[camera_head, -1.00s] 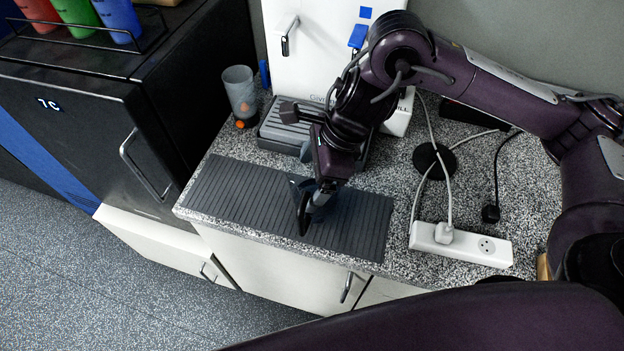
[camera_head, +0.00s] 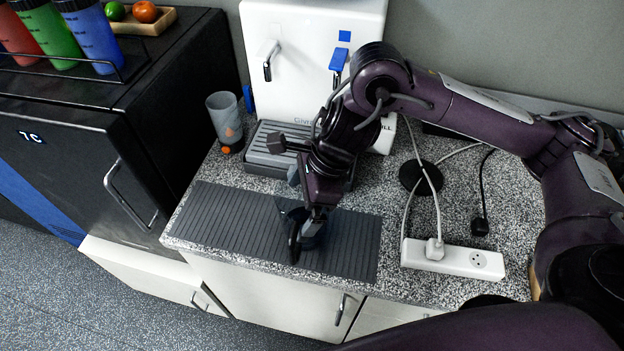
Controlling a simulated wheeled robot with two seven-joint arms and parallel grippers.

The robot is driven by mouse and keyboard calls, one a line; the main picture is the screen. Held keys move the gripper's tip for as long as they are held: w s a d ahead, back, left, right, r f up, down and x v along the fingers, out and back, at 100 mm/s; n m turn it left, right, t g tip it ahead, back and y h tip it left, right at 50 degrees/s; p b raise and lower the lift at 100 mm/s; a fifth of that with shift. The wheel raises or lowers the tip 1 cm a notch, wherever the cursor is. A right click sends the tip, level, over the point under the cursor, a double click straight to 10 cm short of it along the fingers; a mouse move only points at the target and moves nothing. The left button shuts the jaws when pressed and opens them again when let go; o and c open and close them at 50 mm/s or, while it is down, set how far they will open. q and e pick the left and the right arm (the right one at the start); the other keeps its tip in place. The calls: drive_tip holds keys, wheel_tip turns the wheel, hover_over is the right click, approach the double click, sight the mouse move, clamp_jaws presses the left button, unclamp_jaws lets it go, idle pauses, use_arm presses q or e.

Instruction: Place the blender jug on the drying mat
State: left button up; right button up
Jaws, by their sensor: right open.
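The drying mat (camera_head: 225,217) is dark grey and ribbed, and lies flat along the front of the speckled counter. My right gripper (camera_head: 291,226) is over the right half of the mat, pointing down, its dark fingers apart. It hides part of the mat, and I cannot tell whether its fingertips touch it. My left gripper is not in view.
A white power strip (camera_head: 455,258), cables and a black round base (camera_head: 420,177) lie to the right. A black fridge (camera_head: 100,130) borders the left.

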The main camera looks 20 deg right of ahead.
drive_tip(key=p+v, duration=0.1)
drive_tip(key=v, duration=1)
drive_tip(key=shift+s+r, duration=0.1)
drive_tip(key=shift+s, duration=0.05)
